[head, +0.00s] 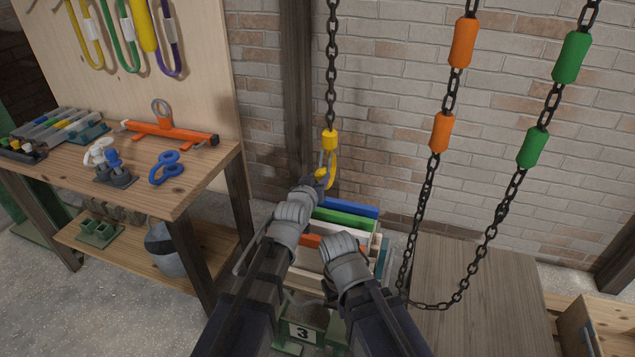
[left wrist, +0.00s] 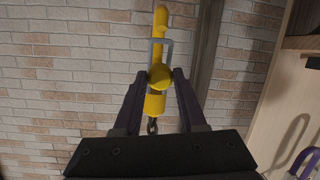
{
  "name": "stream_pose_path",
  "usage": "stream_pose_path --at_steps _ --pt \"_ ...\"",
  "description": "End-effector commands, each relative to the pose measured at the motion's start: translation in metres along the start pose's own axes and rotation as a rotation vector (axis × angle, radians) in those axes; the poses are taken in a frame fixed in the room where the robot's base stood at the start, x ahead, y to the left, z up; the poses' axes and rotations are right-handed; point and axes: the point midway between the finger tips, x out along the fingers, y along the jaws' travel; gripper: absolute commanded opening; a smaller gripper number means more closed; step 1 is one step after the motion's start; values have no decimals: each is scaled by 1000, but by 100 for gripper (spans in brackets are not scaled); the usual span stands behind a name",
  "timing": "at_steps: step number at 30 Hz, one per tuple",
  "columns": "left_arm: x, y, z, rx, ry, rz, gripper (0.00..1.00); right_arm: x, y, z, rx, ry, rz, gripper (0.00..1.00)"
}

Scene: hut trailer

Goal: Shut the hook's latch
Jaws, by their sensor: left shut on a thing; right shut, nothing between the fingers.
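The yellow hook (head: 332,160) hangs on a dark chain from above in the head view. In the left wrist view the hook (left wrist: 160,22) appears upside down, with its chain below. A grey, frame-shaped latch (left wrist: 153,48) shows across the hook there; I cannot tell whether it is shut. My left gripper (head: 320,180) is at the hook. In the left wrist view its fingers (left wrist: 160,78) are shut on the hook's rounded yellow part. My right gripper (head: 342,240) is lower, shut and empty, in front of the stacked boards; its fingertips are mostly hidden.
A workbench (head: 205,180) with tools and a blue shackle (head: 165,167) stands at the left. Stacked coloured boards (head: 345,219) lie below the hook. A looped chain with orange and green sleeves (head: 532,147) hangs at the right, above a wooden top (head: 470,290).

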Motion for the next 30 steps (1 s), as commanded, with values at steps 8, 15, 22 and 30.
stream_pose_path --at_steps 8,15,22,30 --pt "8 -2 15 2 -16 -2 0 13 -1 -1 0 0 0 0" --pt "10 -3 18 2 -16 -2 0 16 -2 -1 0 0 0 0" --pt "11 -3 18 2 -17 -2 0 17 -2 -1 0 0 0 0" --pt "11 -3 18 1 -16 -3 46 17 -2 -1 0 0 0 0"
